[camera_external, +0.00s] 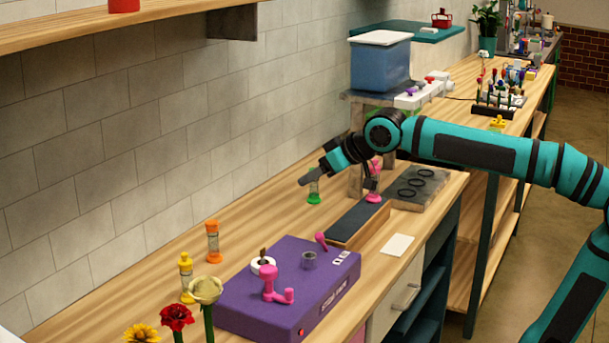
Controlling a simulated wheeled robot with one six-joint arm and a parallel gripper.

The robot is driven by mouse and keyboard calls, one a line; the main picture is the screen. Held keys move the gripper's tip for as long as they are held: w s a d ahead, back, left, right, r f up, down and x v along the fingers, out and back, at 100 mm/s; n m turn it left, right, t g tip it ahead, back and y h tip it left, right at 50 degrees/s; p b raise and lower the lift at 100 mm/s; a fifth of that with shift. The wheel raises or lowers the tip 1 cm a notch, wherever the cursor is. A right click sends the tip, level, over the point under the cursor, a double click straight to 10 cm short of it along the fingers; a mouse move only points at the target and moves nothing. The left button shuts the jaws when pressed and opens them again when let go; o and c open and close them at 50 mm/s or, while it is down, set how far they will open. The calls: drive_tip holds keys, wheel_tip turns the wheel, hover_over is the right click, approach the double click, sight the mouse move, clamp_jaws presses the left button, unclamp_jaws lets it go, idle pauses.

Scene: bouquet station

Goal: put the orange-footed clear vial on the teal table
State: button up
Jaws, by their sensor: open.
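The orange-footed clear vial (212,241) stands upright on the wooden counter near the wall, left of the purple box. It has an orange top; its foot looks orange too, but is small. The teal table (405,31) appears to be the flat teal surface at the back, beyond the blue bin, with a red object on it. My gripper (336,182) is open above the counter, well to the right of and behind the orange vial. A green-footed vial (314,190) appears by its left finger and a pink-footed vial (373,190) by its right finger; contact is unclear.
A yellow vial (186,278) stands near the orange one. A purple box (290,290) with a pink lever, flowers (176,318) in front, a dark tray (358,222) and a blue bin (380,66) on a stand crowd the counter. Wood between the orange and green vials is clear.

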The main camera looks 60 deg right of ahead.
drive_tip(key=s+d+f+t, duration=0.2)
drive_tip(key=s+t, duration=0.1)
drive_tip(key=s, duration=0.7)
drive_tip(key=s+d+f+t, duration=0.2)
drive_tip(key=s+t, duration=0.2)
drive_tip(key=s, duration=0.7)
drive_tip(key=shift+s+h, duration=0.15)
drive_tip(key=shift+h, duration=0.25)
